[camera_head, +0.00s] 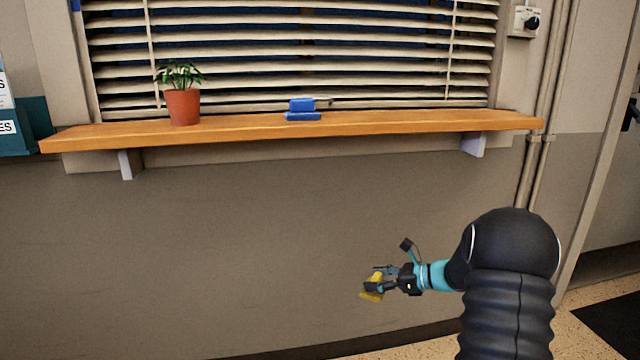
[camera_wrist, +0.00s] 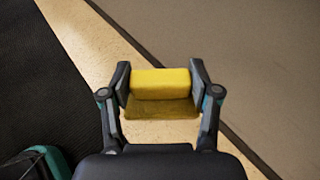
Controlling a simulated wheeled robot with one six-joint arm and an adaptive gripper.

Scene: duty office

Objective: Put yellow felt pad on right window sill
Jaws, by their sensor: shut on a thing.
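The yellow felt pad (camera_wrist: 160,84) is held between the two fingers of my gripper (camera_wrist: 160,92) in the wrist view. In the head view the yellow felt pad (camera_head: 372,288) shows at the tip of my gripper (camera_head: 378,283), partly hidden by the fingers. My gripper is below the wooden window sill (camera_head: 370,126) and apart from it, in front of the lower wall. The sill runs along the wall under a window with blinds.
A potted plant (camera_head: 183,106) stands on the sill's left part. A blue object (camera_head: 303,110) sits near its middle. The sill's right part is clear. White brackets (camera_head: 473,145) support it below. Pipes (camera_head: 535,150) run down the wall at right. A dark mat (camera_head: 615,330) lies on the floor.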

